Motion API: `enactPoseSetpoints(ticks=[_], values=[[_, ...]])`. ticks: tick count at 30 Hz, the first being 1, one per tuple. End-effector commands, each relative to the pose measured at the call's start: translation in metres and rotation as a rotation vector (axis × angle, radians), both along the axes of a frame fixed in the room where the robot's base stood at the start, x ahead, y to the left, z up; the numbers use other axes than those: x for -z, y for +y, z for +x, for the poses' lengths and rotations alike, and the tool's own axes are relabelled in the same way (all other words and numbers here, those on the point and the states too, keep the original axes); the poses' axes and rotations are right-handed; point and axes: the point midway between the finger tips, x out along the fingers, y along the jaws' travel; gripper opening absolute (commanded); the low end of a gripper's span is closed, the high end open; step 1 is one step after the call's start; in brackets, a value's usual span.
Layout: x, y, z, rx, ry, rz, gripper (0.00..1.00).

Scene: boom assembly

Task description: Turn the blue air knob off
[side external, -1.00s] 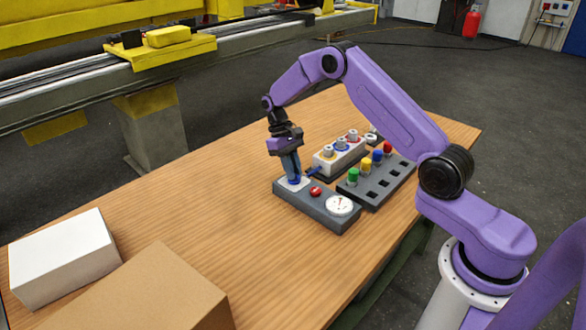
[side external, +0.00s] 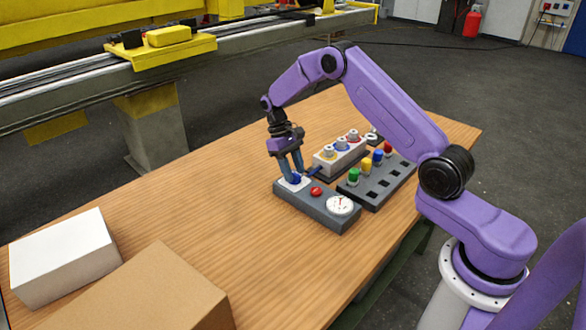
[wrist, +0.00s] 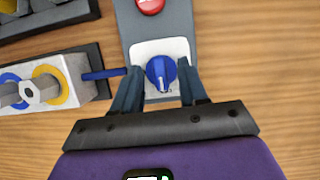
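The blue air knob (wrist: 161,73) sits on a white square plate (wrist: 179,47) at one end of a grey control box. In the wrist view its pointer ridge lies nearly along the box's length. In the side view the knob (side external: 296,179) shows small between the fingers. My gripper (wrist: 161,88) is open, with one finger on each side of the knob and gaps on both sides. In the side view my gripper (side external: 291,173) points down at the plate end of the box (side external: 325,212).
A red button (side external: 316,191) and a round gauge (side external: 340,205) are on the same box. A light block with ringed fittings (side external: 338,156) and a dark rack with coloured caps (side external: 379,182) stand close behind. White and brown boxes (side external: 62,257) (side external: 140,295) stand at front left.

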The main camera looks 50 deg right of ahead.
Motion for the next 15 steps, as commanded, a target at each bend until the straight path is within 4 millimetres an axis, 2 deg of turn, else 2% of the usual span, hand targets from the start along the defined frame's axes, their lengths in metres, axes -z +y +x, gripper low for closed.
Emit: enactPoseSetpoints(ticks=[5,8,15], values=[[-0.004,0.0,0.002,0.001,-0.001,0.001,0.43],[-0.014,0.0,0.007,0.002,-0.003,0.0,0.43],[-0.058,0.001,0.025,0.0,-0.006,0.0,0.43]])
